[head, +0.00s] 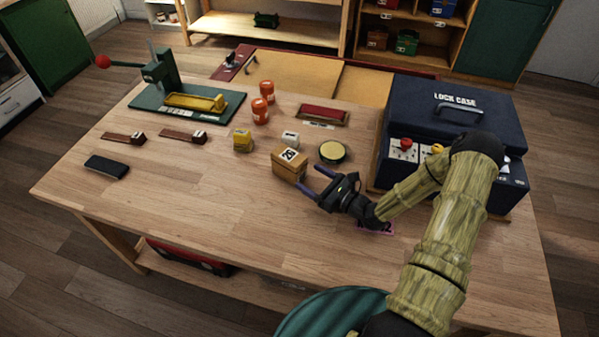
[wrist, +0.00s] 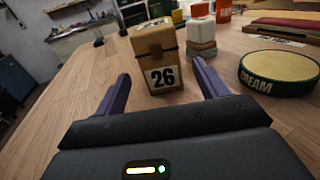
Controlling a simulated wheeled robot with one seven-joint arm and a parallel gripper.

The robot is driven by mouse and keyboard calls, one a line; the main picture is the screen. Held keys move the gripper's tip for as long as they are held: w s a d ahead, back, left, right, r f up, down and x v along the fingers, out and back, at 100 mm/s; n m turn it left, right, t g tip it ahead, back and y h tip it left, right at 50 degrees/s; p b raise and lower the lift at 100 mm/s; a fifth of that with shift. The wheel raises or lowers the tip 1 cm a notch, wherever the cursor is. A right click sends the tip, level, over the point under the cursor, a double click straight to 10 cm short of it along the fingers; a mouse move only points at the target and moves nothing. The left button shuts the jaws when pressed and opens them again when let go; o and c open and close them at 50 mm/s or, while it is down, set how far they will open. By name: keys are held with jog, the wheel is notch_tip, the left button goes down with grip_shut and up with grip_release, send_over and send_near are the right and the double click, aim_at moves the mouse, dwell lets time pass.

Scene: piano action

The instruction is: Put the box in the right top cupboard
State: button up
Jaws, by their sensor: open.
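A small brown cardboard box (head: 289,163) with a "26" label stands upright on the wooden table, near its middle. In the wrist view the box (wrist: 158,58) is straight ahead, its labelled face toward me. My gripper (head: 313,181) is open and low over the table, just right of and in front of the box. In the wrist view its two fingers (wrist: 161,75) point at the box, one to each side of it, with nothing held. I cannot tell whether the fingertips overlap its sides. A green cupboard door (head: 506,38) shows at the top right; I cannot tell whether it belongs to the right top cupboard.
A dark blue lock case (head: 445,105) stands right of my gripper. A round green tin (head: 333,152), a white block (head: 290,138), a yellow block (head: 242,140) and orange canisters (head: 261,110) stand near the box. The table's front left (head: 170,200) is clear.

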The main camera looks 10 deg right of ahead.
jog(key=shift+v, duration=1.4)
